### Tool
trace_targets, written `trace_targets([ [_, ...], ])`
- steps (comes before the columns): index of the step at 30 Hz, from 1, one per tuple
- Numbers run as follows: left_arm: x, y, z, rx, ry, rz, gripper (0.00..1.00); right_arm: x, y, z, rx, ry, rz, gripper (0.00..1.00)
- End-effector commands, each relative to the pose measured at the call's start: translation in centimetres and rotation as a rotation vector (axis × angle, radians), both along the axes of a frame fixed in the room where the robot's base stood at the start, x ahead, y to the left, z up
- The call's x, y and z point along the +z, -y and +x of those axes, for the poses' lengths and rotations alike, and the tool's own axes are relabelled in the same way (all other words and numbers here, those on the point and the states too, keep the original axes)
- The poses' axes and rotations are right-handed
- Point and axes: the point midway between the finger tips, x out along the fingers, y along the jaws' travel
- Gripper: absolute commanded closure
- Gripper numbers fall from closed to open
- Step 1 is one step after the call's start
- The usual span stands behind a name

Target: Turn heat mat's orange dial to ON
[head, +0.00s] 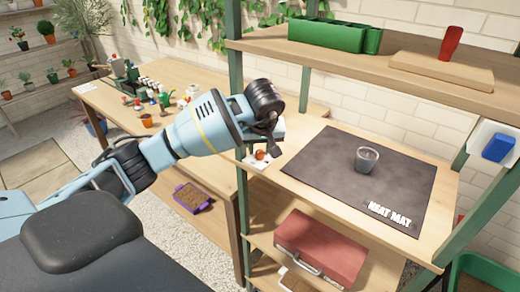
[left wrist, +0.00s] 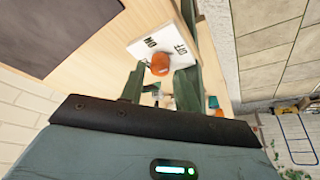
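The orange dial (left wrist: 160,64) sits on a white control plate (left wrist: 148,48) marked ON and OFF. In the head view the dial (head: 260,155) shows just below my left gripper (head: 271,135), at the left edge of the heat mat's shelf. In the left wrist view my left gripper's (left wrist: 160,80) two fingers are apart, with the dial between or just beyond their tips. A gap shows on each side of the dial. I cannot tell which way the dial points. The dark heat mat (head: 320,165) lies flat on the shelf. My right gripper is not in view.
A small grey pot (head: 366,158) stands on the mat. Above is a shelf with a green planter (head: 328,35) and a red-handled tool (head: 450,42). A red toolbox (head: 320,247) sits on the shelf below. A green post (head: 304,88) stands near my left gripper.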

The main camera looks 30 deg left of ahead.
Motion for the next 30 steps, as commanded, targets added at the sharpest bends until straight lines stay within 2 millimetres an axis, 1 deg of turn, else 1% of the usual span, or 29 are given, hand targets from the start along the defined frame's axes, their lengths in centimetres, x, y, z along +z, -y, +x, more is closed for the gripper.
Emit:
trace_targets([
  [1, -0.50, -0.08, 0.14, 0.000, -0.001, -0.002, 0.68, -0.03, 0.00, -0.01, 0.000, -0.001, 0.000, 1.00],
  [5, -1.18, -0.28, 0.35, 0.000, 0.000, -0.001, 0.68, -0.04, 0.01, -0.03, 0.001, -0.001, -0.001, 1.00],
  [14, -1.30, -0.32, 0.44, -0.001, 0.002, -0.001, 0.68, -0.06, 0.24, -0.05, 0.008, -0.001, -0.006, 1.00],
  [21, -1.29, -0.31, 0.42, -0.001, 0.001, -0.001, 0.99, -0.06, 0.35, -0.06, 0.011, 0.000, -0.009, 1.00],
  [30, -1.21, -0.29, 0.44, 0.034, 0.001, -0.001, 1.00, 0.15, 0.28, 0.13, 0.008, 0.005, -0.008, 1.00],
])
